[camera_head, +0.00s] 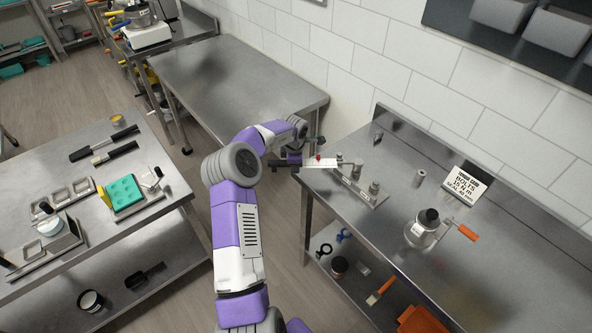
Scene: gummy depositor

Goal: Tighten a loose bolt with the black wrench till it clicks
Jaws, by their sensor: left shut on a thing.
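My left gripper (293,158) is shut on the black wrench, at its dark handle (279,163). The wrench's pale bar (318,163) carries a small red mark and points right, roughly level. Its far end is over or beside the left part of a metal bolt plate (352,188) on the right bench. Short upright metal posts stand on this plate, one of them (373,188) near its right end. I cannot tell whether the wrench head sits on a bolt. The fingertips are small and partly hidden by my wrist. My right gripper is not in view.
The right bench (470,270) also holds a sign (464,187) about bolts, a small metal cylinder (420,177) and a metal pot (424,228) with an orange handle. The left table (150,205) holds black-handled tools (103,143) and a teal mould (124,191). A bare steel table (235,75) stands behind.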

